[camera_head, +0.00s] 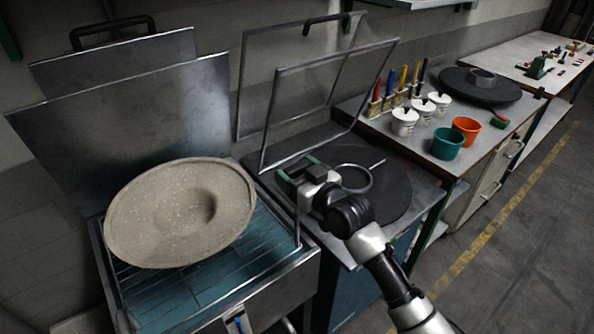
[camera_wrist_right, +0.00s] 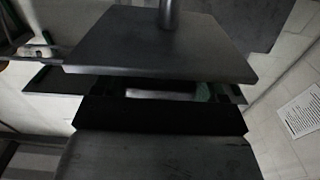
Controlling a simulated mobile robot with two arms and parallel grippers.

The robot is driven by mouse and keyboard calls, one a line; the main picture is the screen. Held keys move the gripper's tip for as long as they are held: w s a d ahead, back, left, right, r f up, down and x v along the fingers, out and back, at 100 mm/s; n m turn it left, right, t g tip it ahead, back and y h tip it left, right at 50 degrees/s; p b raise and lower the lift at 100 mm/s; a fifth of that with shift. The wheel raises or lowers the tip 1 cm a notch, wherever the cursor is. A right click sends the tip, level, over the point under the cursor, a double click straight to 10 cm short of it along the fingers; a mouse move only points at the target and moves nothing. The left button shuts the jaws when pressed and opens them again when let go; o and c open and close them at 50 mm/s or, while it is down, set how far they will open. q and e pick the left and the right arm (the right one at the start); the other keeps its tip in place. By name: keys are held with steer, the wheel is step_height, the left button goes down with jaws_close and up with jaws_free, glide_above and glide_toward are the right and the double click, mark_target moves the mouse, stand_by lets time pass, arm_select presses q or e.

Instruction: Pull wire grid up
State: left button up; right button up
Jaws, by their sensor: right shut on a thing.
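The wire grid (camera_head: 165,296) lies over the blue inside of the open metal basin at the left. A thin upright wire handle (camera_head: 298,222) rises at its right side. My right gripper (camera_head: 290,176) is at the top of this handle and shut on it. The wrist view shows the two dark finger plates (camera_wrist_right: 160,88) close together; the wire between them is hard to make out. A wide-brimmed beige felt hat (camera_head: 180,212) rests tilted above the grid and hides much of it. My left gripper is not in view.
The basin's metal lid (camera_head: 130,125) stands open behind the hat. Right of the basin is a round dark plate (camera_head: 385,205) under a raised frame (camera_head: 325,95). A bench beyond holds white pots (camera_head: 404,121), a teal bucket (camera_head: 446,144) and an orange bucket (camera_head: 466,130). The floor at right is clear.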

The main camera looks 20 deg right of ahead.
steer(key=shift+d+r, duration=0.1)
steer(key=shift+r, duration=0.35)
steer(key=o, duration=1.3)
steer(key=shift+f, duration=0.15)
steer(key=shift+f, duration=0.1)
steer(key=shift+s, duration=0.3)
steer(key=shift+b+v, duration=1.4)
steer(key=shift+v, duration=3.75)
steer(key=shift+w, duration=0.1)
